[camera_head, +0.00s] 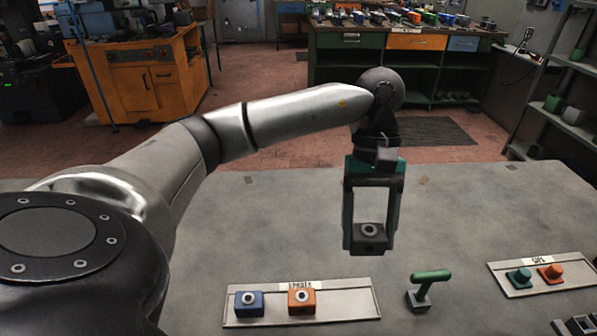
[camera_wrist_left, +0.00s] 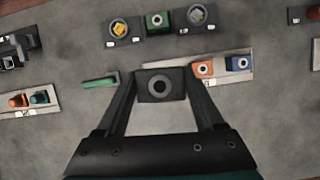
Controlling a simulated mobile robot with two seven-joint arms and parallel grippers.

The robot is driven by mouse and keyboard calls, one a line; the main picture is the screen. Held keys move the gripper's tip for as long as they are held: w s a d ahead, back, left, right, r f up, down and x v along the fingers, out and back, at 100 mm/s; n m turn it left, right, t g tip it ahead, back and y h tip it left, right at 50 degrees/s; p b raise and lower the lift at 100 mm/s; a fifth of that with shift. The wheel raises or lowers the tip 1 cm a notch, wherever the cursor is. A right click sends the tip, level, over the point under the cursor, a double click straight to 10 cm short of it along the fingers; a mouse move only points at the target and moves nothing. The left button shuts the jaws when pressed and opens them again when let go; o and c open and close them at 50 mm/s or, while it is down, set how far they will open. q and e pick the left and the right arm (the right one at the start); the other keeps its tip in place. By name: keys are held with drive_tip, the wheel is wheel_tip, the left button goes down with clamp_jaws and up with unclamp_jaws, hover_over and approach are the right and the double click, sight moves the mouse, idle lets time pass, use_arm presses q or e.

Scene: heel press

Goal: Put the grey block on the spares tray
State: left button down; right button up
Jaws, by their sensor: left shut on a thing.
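My left gripper (camera_head: 369,246) hangs over the table, shut on the dark grey block (camera_head: 371,233), which has a pale ring on its face. The block also shows between the fingertips in the left wrist view (camera_wrist_left: 160,87). It is held above the table, beyond the right part of the pale tray (camera_head: 345,303) in the head view. The tray's label is hard to read. A blue block (camera_head: 249,302) and an orange block (camera_head: 302,300) sit on its left and middle; its right end is bare. My right gripper is not in view.
A green-handled lever (camera_head: 430,277) stands right of the tray. Another tray (camera_head: 515,290) holds teal and orange knobbed pieces. The wrist view shows a yellow-topped piece (camera_wrist_left: 120,28), a green block (camera_wrist_left: 157,22) and a grey-topped piece (camera_wrist_left: 197,17). The table's far middle is clear.

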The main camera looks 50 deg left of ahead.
use_arm(q)
drive_tip(key=shift+w+r+n, duration=0.2)
drive_tip(key=shift+r+n, duration=0.3)
drive_tip(key=shift+r, duration=0.15)
drive_tip(key=shift+f, duration=0.35)
drive_tip(key=b, duration=0.2)
hover_over(353, 309)
drive_tip(key=w+a, duration=0.1)
wheel_tip(353, 309, down, 15)
drive_tip(key=shift+f, duration=0.1)
drive_tip(key=shift+f+b, duration=0.3)
drive_tip(key=shift+f, duration=1.8)
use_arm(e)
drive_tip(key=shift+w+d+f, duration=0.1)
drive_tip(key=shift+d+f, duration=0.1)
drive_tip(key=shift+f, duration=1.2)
use_arm(q)
drive_tip(key=shift+f, duration=0.15)
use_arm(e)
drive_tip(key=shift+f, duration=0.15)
use_arm(q)
drive_tip(key=shift+c, duration=0.2)
unclamp_jaws()
drive_tip(key=shift+o, duration=0.2)
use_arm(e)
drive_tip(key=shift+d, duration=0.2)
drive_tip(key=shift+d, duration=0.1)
